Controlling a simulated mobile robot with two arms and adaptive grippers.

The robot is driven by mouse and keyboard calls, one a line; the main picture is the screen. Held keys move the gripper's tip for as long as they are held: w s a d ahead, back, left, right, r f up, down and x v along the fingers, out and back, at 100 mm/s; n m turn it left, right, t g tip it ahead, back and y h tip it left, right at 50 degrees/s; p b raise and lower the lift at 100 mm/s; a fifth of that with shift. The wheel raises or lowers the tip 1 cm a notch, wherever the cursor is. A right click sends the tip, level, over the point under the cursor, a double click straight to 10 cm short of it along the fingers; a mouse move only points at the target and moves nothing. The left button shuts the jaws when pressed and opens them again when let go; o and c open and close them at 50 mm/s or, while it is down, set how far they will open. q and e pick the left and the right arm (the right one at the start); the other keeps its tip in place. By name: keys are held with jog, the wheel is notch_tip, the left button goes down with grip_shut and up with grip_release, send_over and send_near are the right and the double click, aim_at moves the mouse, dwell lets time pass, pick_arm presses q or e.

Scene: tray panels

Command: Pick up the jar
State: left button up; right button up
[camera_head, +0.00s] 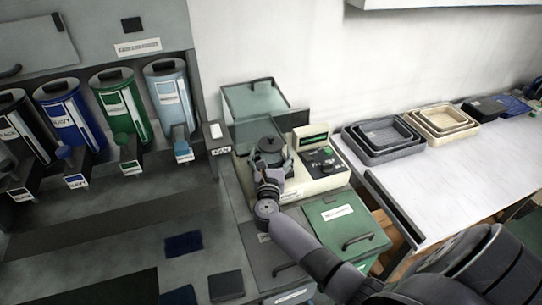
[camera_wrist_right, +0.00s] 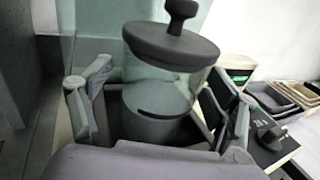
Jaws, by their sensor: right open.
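The jar (camera_wrist_right: 160,92) is clear glass with a dark round lid and a knob on top. It stands upright in the right wrist view. In the head view the jar (camera_head: 270,145) sits on the cream weighing machine (camera_head: 318,180), partly hidden by my gripper. My right gripper (camera_wrist_right: 158,118) is open, with one finger on each side of the jar. I cannot tell whether the fingers touch it. In the head view my right gripper (camera_head: 270,168) is at the jar's near side. My left gripper is not in view.
A clear raised panel (camera_head: 255,105) stands behind the jar. Dispensers with blue (camera_head: 70,118), green (camera_head: 122,100) and other canisters stand at the left. Grey trays (camera_head: 375,153) and cream trays (camera_head: 462,133) stand on the white table (camera_head: 430,185). The table's middle is clear.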

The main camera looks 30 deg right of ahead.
jog(key=shift+r, duration=0.1)
jog(key=c, duration=1.6)
